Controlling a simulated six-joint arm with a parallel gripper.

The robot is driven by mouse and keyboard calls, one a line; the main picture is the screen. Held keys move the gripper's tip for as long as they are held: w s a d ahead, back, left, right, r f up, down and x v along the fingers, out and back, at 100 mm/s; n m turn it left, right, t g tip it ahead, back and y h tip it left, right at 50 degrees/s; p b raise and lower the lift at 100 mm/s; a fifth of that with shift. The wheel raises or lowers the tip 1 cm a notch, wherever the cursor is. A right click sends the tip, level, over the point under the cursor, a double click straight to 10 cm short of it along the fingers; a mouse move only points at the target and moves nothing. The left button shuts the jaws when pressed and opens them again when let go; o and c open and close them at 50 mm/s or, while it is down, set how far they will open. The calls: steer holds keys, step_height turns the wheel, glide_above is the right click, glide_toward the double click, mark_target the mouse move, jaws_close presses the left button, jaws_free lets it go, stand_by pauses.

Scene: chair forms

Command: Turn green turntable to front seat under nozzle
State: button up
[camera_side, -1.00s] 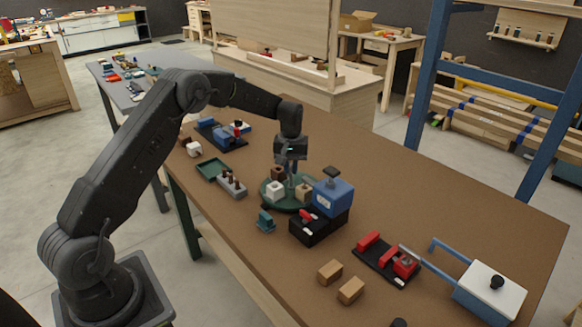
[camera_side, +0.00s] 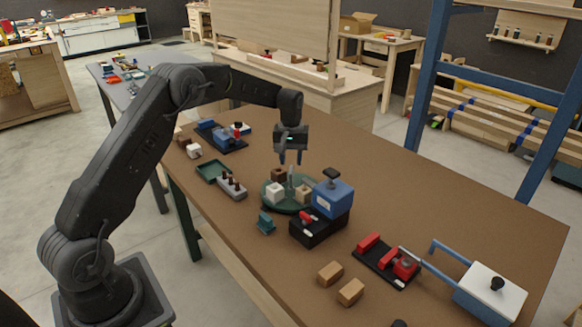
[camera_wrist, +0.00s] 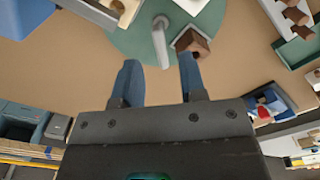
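The round green turntable (camera_side: 287,207) stands mid-table and bears a white block (camera_side: 275,193), a dark brown block (camera_side: 278,175), a tan block (camera_side: 303,193) and an upright grey post (camera_side: 290,183). A blue box with a black knob (camera_side: 335,196) on a black base stands at its right edge; its nozzle is not clearly visible. My gripper (camera_side: 290,158) is above the turntable, fingers apart and empty. In the wrist view my gripper (camera_wrist: 160,80) has both fingers apart, near the grey post (camera_wrist: 160,38) and the brown block (camera_wrist: 192,42), over the turntable's edge (camera_wrist: 138,45).
A small teal piece (camera_side: 265,222) lies in front of the turntable. A grey holder with brown pegs (camera_side: 232,188) and a green tray (camera_side: 212,171) are at the left. A red clamp fixture (camera_side: 388,262) and two tan blocks (camera_side: 340,282) are at the right.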

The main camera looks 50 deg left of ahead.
step_height(320, 180, up, 10)
stand_by(0.3)
steer(key=s+d+r+m+t, duration=0.2)
steer(key=s+d+r, duration=0.4)
steer(key=s, duration=0.2)
steer(key=s+d+r+m+t, duration=0.1)
steer(key=s+d+r+m, duration=0.2)
steer(key=s+d+r, duration=0.4)
steer(key=s+d+f+m+t, duration=0.1)
steer(key=s+d+f+m, duration=0.1)
steer(key=s, duration=0.7)
steer(key=s+d+f+m+t, duration=0.1)
steer(key=s+d+f+m, duration=0.1)
steer(key=s, duration=0.8)
steer(key=shift+d+f+t, duration=0.2)
steer(key=shift+f+t, duration=0.1)
steer(key=shift+f, duration=0.5)
